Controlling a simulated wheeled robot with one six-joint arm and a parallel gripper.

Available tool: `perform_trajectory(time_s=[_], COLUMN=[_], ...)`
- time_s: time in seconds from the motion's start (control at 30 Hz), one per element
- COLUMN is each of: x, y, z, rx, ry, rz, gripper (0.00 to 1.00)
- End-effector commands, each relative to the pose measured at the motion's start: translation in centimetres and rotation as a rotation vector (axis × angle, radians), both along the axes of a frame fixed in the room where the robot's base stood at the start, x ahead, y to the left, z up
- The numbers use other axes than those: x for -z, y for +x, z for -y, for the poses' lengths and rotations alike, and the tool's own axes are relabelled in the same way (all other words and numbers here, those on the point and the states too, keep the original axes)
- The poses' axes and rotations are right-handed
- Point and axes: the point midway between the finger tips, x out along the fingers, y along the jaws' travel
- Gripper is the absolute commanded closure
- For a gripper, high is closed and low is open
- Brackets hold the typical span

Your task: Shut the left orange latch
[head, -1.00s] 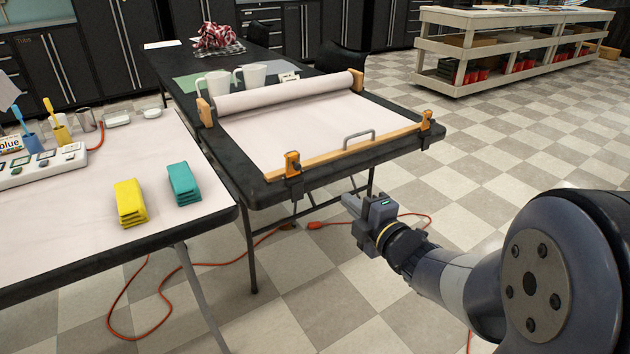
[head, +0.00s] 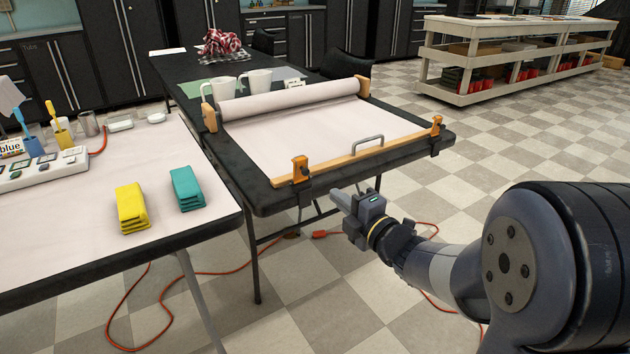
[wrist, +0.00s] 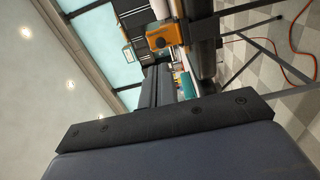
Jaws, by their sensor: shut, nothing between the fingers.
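The left orange latch (head: 300,170) stands upright at the left end of the wooden bar (head: 370,152), on the front edge of the dark table. It also shows in the wrist view (wrist: 160,35), near the top. A second orange latch (head: 437,125) is at the bar's right end. My gripper (head: 338,199) is shut and empty, in front of the table edge, a little to the right of and below the left latch, apart from it. In the wrist view the fingers (wrist: 160,120) fill the lower part.
A metal handle (head: 367,144) rises from the bar between the latches. A paper roll (head: 290,100) lies behind the white sheet. An orange cord runs across the floor.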

Motion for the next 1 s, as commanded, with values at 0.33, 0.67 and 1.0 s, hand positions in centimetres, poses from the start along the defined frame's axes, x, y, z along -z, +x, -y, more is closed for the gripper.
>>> perform_trajectory(time_s=[0.33, 0.67, 1.0], x=[0.1, 0.0, -0.1], y=[5.6, 7.5, 7.5], z=[-4.2, -5.6, -5.6], rx=[-0.002, 0.001, 0.001], ry=[-0.001, 0.0, -0.001], rz=[0.001, 0.0, -0.001], gripper=[1.0, 1.0, 1.0])
